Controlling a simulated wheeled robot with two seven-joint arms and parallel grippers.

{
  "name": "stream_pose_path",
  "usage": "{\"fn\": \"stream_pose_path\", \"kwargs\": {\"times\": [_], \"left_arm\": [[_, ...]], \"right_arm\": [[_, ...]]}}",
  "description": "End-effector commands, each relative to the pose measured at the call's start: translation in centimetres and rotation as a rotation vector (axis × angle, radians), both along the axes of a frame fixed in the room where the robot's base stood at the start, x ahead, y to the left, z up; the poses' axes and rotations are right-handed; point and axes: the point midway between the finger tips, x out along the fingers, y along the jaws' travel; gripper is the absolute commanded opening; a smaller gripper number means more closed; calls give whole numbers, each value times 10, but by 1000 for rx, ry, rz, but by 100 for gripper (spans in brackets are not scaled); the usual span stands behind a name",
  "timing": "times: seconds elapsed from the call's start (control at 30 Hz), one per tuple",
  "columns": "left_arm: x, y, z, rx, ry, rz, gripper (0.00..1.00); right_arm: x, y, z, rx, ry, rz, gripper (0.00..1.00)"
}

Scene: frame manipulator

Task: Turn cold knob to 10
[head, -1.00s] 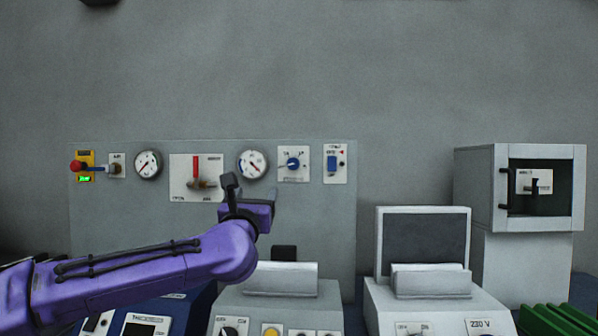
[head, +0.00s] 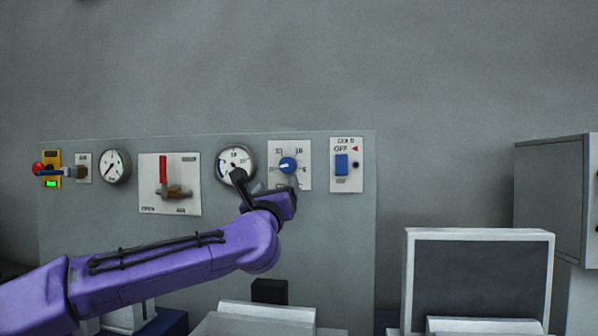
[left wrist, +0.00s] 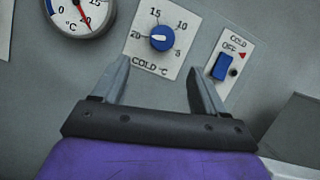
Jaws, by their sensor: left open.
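The cold knob (head: 288,165) is a round blue knob on a white plate marked 5, 10, 15 and 20. In the left wrist view the knob (left wrist: 161,42) carries a white mark that runs roughly level, towards the 20 side. My left gripper (head: 268,181) is in front of the panel, just below and left of the knob in the head view. In the left wrist view the gripper (left wrist: 158,66) is open and empty, its fingers pointing at the lower part of the knob plate, apart from the knob. My right gripper is not in view.
A blue cold switch (head: 341,165) sits right of the knob, and a temperature gauge (head: 234,160) sits left. A red-handled air valve (head: 163,176) is farther left. A white-framed dark screen (head: 478,275) stands at lower right. The wall above is clear.

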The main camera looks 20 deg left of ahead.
Motion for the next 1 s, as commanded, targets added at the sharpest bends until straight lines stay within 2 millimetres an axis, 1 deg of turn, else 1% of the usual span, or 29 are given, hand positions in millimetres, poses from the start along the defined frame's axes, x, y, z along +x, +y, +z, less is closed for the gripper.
{"fn": "stream_pose_path", "kwargs": {"times": [0.07, 0.17, 0.27, 0.5, 0.6, 0.73, 0.97, 1.0], "left_arm": [[1, -1, 1, 0, -1, -2, 72], [7, -1, 5, 0, 0, -2, 72], [23, 2, 13, 1, 2, -3, 72], [71, 18, 34, 3, 2, -2, 72], [84, 23, 39, 1, 1, -2, 72], [93, 27, 40, 1, 0, -2, 72], [94, 28, 39, 0, -1, -2, 72], [94, 28, 39, 0, -1, -2, 69]], "right_arm": [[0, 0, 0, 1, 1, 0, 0], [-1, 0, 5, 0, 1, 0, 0], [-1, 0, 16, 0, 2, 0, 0], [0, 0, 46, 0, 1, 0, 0], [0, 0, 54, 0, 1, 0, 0], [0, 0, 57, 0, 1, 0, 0], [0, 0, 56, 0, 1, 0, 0], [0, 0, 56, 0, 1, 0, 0]]}}
